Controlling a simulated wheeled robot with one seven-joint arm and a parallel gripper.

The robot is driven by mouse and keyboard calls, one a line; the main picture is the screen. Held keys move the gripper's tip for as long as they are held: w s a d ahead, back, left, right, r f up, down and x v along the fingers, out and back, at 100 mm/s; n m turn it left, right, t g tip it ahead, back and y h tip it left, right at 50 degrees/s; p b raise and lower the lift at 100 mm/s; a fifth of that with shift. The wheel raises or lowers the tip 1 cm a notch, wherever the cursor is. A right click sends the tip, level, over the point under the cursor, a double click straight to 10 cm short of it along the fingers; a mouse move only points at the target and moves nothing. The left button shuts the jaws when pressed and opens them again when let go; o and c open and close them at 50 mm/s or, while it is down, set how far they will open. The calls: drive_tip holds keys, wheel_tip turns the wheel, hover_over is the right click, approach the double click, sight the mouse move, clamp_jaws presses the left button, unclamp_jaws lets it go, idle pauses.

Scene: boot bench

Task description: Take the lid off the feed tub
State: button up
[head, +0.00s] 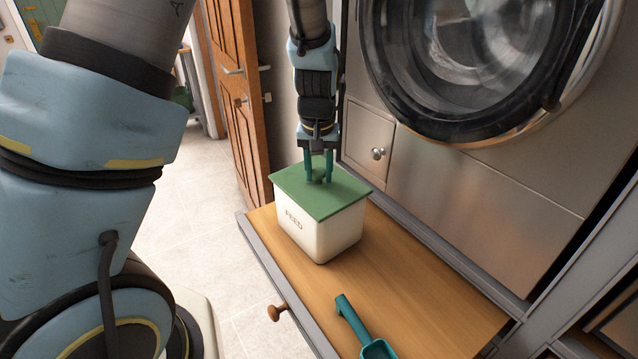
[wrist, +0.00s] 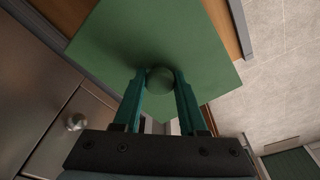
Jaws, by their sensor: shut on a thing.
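The feed tub (head: 318,232) is cream with the word FEED on its front and stands upright on the wooden bench top. Its flat green square lid (head: 337,193) sits on top of it, and the lid also fills much of the wrist view (wrist: 135,42). A round green knob (wrist: 160,79) rises from the middle of the lid. My gripper (head: 318,180) points straight down over the lid, with its teal fingers on either side of the knob. It is shut on the knob, which also shows between the fingertips in the wrist view.
A teal scoop (head: 377,346) lies on the wooden bench top (head: 415,290) in front of the tub. A round-doored machine (head: 480,60) with a small knobbed drawer (head: 378,153) stands close behind. A wooden door (head: 238,90) stands at the back left. Pale floor lies left of the bench.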

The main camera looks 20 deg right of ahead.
clamp_jaws()
